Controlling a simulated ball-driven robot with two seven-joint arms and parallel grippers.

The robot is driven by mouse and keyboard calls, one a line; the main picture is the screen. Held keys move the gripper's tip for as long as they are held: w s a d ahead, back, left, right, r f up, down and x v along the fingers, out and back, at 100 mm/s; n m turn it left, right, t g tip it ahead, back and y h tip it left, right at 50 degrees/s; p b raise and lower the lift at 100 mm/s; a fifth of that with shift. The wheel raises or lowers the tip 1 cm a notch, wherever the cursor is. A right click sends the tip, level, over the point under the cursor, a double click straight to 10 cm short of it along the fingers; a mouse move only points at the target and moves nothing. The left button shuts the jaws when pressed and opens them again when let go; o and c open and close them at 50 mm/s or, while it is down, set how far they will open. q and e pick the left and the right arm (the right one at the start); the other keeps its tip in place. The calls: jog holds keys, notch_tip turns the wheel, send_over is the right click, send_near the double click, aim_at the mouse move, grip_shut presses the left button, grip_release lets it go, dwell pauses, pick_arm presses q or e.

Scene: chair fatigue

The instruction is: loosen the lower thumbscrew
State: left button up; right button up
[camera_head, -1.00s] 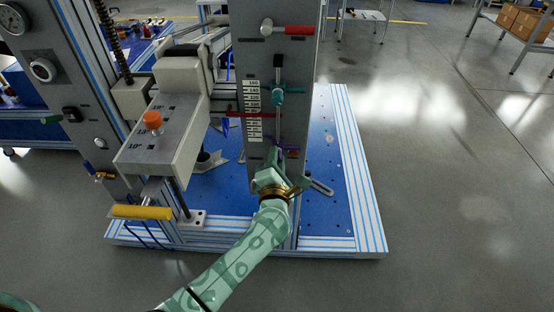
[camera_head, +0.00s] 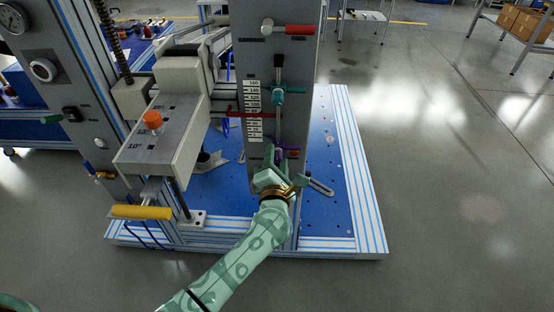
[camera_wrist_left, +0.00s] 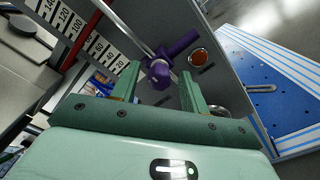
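The lower thumbscrew is purple (camera_head: 281,156) and sits low on the grey upright column (camera_head: 262,65); my gripper partly hides it in the head view. In the left wrist view the purple thumbscrew (camera_wrist_left: 160,72) shows a round knob and a side arm, on a thin rod. My left gripper (camera_head: 284,162) is open in front of it. In the left wrist view its two fingers (camera_wrist_left: 160,86) stand on either side of the knob, with gaps visible. A teal thumbscrew (camera_head: 278,96) sits higher on the same rod. My right gripper is out of view.
A red pointer (camera_head: 250,114) crosses the white scale (camera_head: 253,125) beside the rod. A red-handled lever (camera_head: 298,30) is at the column's top. A grey block with an orange knob (camera_head: 153,120) stands left. The blue base plate (camera_head: 345,200) is open at right.

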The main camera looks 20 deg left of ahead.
pick_arm(q)
jog(key=p+v, duration=0.3)
jog(key=v, duration=1.3)
jog(key=shift+s, duration=0.15)
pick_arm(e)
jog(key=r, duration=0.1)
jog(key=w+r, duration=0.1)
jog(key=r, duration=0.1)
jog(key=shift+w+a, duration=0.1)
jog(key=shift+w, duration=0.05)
pick_arm(q)
jog(key=shift+d, duration=0.1)
